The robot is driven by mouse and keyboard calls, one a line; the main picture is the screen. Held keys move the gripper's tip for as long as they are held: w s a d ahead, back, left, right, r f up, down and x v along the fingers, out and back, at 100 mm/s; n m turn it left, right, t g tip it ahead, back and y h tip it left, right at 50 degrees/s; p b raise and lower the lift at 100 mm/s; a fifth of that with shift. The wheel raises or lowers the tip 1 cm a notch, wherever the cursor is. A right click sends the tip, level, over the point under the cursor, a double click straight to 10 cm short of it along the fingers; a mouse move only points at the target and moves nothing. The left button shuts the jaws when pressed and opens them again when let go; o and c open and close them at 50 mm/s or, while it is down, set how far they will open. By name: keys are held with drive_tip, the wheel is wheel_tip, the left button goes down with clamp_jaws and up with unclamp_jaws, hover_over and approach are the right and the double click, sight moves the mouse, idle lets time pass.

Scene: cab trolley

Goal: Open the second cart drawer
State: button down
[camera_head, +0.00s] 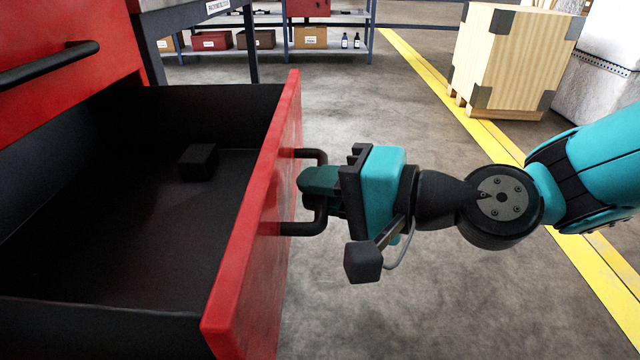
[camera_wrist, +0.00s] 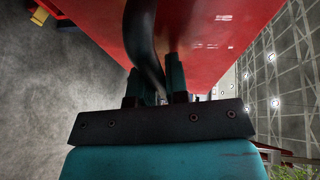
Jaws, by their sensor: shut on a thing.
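A red-fronted cart drawer (camera_head: 262,215) stands pulled well out of the red cart (camera_head: 70,60), its black inside showing in the head view. A small dark block (camera_head: 198,161) lies on the drawer floor. My gripper (camera_head: 312,188) is at the outer side of the drawer front, shut on the black drawer handle (camera_head: 303,229). In the wrist view the handle (camera_wrist: 140,35) runs down between the fingers (camera_wrist: 155,85), in front of the red panel (camera_wrist: 205,35). Above the open drawer, another black handle (camera_head: 45,65) shows on the cart's upper front.
A wooden crate (camera_head: 510,60) stands at the back right beside yellow floor lines (camera_head: 430,75). Shelving with boxes (camera_head: 310,38) is at the back. The grey concrete floor (camera_head: 390,110) between drawer and crate is clear.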

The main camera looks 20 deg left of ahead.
drive_tip(key=c, duration=1.1)
unclamp_jaws()
drive_tip(key=d+r+p, duration=0.1)
drive_tip(key=d, duration=0.4)
drive_tip(key=d+r+p, duration=0.1)
drive_tip(key=d, duration=0.5)
drive_tip(key=d+r+p, duration=0.1)
drive_tip(key=d, duration=0.5)
drive_tip(key=shift+w+d, duration=0.1)
drive_tip(key=shift+w, duration=0.1)
